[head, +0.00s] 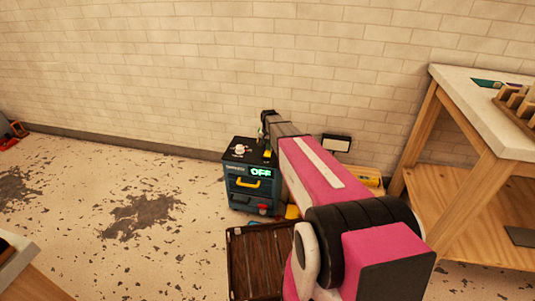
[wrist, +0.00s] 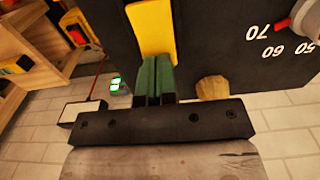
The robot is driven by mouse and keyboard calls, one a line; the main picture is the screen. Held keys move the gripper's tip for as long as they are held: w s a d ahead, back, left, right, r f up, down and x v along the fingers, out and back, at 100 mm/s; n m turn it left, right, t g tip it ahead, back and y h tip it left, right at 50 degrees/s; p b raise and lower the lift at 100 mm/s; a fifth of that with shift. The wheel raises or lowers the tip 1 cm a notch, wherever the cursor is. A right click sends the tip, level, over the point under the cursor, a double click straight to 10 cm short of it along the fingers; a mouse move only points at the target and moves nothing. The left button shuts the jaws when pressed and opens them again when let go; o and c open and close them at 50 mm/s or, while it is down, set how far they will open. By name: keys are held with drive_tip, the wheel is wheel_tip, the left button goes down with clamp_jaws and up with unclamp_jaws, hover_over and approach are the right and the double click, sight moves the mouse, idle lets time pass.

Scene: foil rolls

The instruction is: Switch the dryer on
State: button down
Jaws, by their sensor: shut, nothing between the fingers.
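The dryer (head: 240,205) is a dark teal box on the floor against the wall. Its front display (head: 261,172) reads OFF in green. A pale knob (head: 239,149) sits on its top, and the dial edge with numbers 50, 60 and 70 shows in the wrist view (wrist: 305,20). A yellow piece (wrist: 152,30) on the dark surface also shows at the right of the top in the head view (head: 268,156). My gripper (wrist: 154,62) is shut and empty, its green fingertips at the yellow piece's lower end. I cannot tell whether they touch it.
A wall socket box (head: 335,143) is right of the dryer. A brown slatted crate (head: 255,262) stands on the floor in front. A wooden workbench (head: 480,110) stands at the right. Floor left of the dryer is open. A tan round piece (wrist: 212,88) is beside my fingers.

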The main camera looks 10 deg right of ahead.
drive_tip(key=shift+f, duration=0.15)
drive_tip(key=shift+r, duration=3.55)
drive_tip(key=s+r+n, duration=0.1)
drive_tip(key=s+n, duration=0.3)
drive_tip(key=s, duration=2.5)
drive_tip(key=shift+s+r+n, duration=0.15)
drive_tip(key=shift+r+n, duration=0.1)
drive_tip(key=shift+n, duration=0.05)
